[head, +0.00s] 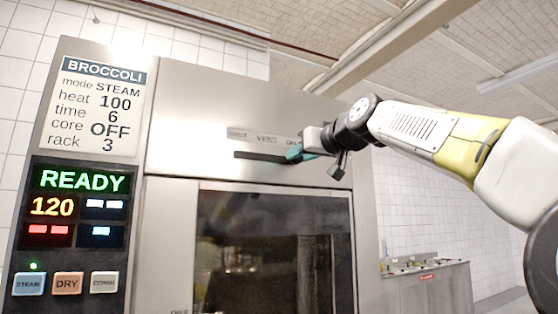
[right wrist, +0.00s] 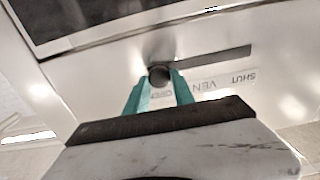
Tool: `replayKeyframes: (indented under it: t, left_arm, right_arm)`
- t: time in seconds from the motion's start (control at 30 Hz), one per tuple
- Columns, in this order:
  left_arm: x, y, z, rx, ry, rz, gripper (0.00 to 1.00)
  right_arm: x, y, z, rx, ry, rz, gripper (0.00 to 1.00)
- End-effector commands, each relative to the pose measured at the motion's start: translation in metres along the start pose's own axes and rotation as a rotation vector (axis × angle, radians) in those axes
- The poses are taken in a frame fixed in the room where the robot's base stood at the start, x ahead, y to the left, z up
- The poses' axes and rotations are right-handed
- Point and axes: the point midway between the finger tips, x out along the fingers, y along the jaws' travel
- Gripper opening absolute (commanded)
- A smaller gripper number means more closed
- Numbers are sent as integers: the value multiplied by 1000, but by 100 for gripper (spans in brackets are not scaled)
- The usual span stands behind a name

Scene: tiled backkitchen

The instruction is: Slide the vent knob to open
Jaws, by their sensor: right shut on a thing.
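The vent knob (right wrist: 160,75) is a dark round knob in a dark horizontal slot (head: 262,156) on the steel oven's upper front. A label strip (head: 265,138) above the slot reads SHUT at its left, VENT in the middle and OPEN at its right. My right gripper (head: 296,153) is at the right, OPEN end of the slot. Its teal fingers are shut on the knob, one on each side, in the right wrist view (right wrist: 160,88). That view is upside down, and the empty slot stretches from the knob towards SHUT. My left gripper is not in view.
The oven door with its dark window (head: 265,250) is below the slot. A control panel (head: 75,220) with a READY display and a BROCCOLI card (head: 97,100) is on the left. A steel counter (head: 428,285) stands at the lower right.

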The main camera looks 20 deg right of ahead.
Motion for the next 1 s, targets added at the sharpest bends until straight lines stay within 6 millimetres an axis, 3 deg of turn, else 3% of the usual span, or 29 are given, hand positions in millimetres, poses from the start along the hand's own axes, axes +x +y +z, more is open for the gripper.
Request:
replayKeyframes:
  t: [0.37, 0.4, 0.5, 0.8, 1.0]
  left_arm:
    - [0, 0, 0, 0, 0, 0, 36]
    - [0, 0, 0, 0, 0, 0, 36]
    - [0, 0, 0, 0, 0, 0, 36]
    - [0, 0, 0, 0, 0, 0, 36]
    - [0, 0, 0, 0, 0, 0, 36]
  right_arm:
    - [0, 2, 1, 0, -2, 4, 0]
    - [0, 2, 1, 0, -1, 4, 38]
    - [0, 2, 1, 0, -1, 3, 51]
    - [-2, 0, 0, 1, -1, 0, 51]
    - [-28, 2, 0, 2, 1, 2, 51]
